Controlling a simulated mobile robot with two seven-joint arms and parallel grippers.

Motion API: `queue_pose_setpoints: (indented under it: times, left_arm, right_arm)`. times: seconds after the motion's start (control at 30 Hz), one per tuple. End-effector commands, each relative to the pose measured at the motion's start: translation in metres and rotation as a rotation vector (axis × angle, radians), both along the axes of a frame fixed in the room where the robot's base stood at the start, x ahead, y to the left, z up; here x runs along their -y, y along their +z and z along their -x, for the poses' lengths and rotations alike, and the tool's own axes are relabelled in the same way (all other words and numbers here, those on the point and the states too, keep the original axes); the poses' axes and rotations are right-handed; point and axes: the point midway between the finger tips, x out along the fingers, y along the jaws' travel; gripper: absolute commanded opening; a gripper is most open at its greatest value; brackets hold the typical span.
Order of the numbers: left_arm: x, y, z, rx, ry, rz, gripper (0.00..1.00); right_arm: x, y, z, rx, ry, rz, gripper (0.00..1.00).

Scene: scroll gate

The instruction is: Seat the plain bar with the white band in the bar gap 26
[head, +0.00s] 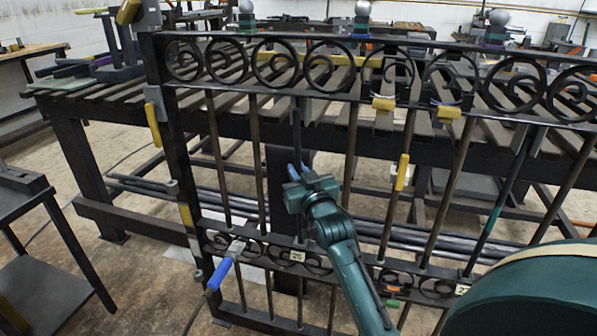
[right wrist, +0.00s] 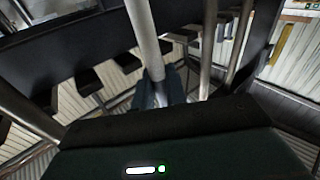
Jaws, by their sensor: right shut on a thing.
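The gate stands upright across the head view, with a scroll row in its top rail (head: 300,92) and another in its bottom rail. A small label reading 26 (head: 297,256) is on the bottom rail, below my right gripper (head: 298,172). My right gripper is shut on a bar (head: 297,128) that runs roughly upright in line with that label. The right wrist view shows the pale grey bar (right wrist: 145,38) between the fingers (right wrist: 157,92). I cannot make out a white band, and my gripper hides part of the bar. My left gripper is not in view.
Fixed bars stand on both sides of the held bar, such as one at its left (head: 257,150) and one at its right (head: 350,150). A blue-handled clamp (head: 225,270) and yellow clamps (head: 402,172) are on the gate. A slatted bench (head: 120,100) stands behind it.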

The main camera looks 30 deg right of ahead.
Motion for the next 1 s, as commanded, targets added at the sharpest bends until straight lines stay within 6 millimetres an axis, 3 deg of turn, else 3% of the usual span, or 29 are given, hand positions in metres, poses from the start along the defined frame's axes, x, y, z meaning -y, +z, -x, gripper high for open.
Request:
queue_pose_setpoints:
  times: [1.0]
  left_arm:
    - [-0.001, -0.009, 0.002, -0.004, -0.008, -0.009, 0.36]
  right_arm:
    - [0.0, -0.012, 0.0, 0.007, 0.0, 0.002, 0.0]
